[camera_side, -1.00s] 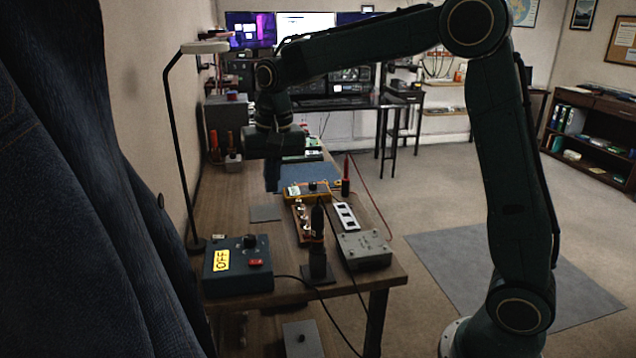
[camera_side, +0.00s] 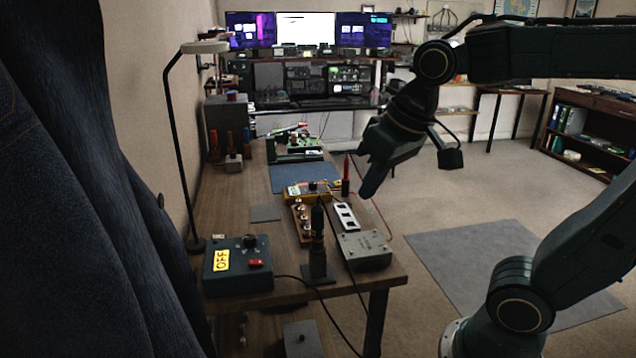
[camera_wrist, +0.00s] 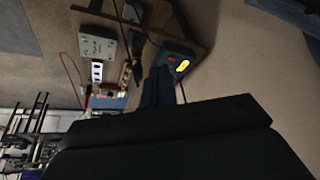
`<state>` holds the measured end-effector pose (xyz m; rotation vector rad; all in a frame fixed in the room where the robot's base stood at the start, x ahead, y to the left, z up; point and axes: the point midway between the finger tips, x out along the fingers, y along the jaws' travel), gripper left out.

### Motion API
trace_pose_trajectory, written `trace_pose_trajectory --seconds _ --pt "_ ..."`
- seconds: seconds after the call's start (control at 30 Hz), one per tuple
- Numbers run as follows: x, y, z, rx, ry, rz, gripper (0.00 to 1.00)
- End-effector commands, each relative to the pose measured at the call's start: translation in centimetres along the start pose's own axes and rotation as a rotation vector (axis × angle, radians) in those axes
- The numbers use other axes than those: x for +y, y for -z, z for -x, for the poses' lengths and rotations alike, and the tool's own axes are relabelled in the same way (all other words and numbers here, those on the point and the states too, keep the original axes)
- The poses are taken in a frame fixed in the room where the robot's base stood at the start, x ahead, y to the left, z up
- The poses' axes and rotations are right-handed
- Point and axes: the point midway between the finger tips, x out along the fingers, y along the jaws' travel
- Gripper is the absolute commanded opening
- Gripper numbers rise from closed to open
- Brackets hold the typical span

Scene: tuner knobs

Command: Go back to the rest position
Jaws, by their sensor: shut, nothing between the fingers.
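My gripper (camera_side: 374,180) is dark and hangs in the air to the right of the bench (camera_side: 235,215) in the side view, pointing down and left. Its jaws are shut with nothing visible in them. In the wrist view the narrow dark fingers (camera_wrist: 158,88) lie together, with the bench behind them. A blue box (camera_side: 238,266) with a yellow OFF label, a red switch and a black knob sits at the bench's near left. It also shows in the wrist view (camera_wrist: 178,55).
A grey metal box (camera_side: 364,250), a black tool in a stand (camera_side: 318,245), a white strip (camera_side: 345,217) and a yellow meter (camera_side: 306,190) stand on the bench. A lamp (camera_side: 172,140) rises at the left. The floor (camera_side: 440,205) right of the bench is open.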

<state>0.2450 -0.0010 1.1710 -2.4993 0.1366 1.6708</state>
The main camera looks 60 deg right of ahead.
Motion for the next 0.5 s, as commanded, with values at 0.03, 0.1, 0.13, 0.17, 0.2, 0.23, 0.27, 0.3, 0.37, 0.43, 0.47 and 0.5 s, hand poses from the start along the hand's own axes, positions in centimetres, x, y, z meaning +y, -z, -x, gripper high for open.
trace_pose_trajectory --seconds 0.03,0.1,0.13,0.17,0.2,0.23,0.27,0.3,0.37,0.43,0.47,0.5 --pt "0.1 -1.1 0.2 0.018 0.003 0.022 0.0" --pt "0.3 -2.5 0.4 0.037 0.006 0.053 0.0" --pt "0.4 -3.1 0.4 0.045 0.007 0.065 0.0" --pt "0.5 -3.6 0.4 0.051 0.007 0.078 0.0" --pt "0.6 -4.3 0.4 0.061 0.008 0.093 0.0" --pt "0.7 -4.8 0.3 0.067 0.009 0.104 0.0" --pt "0.7 -5.2 0.3 0.073 0.009 0.114 0.0" --pt "0.8 -5.7 0.3 0.08 0.009 0.125 0.0" --pt "0.9 -6.3 0.2 0.089 0.01 0.14 0.0" --pt "1.0 -6.7 0.1 0.095 0.01 0.151 0.0" --pt "1.0 -6.9 0.1 0.098 0.01 0.154 0.0" --pt "1.0 -7.0 0.1 0.099 0.01 0.158 0.0"
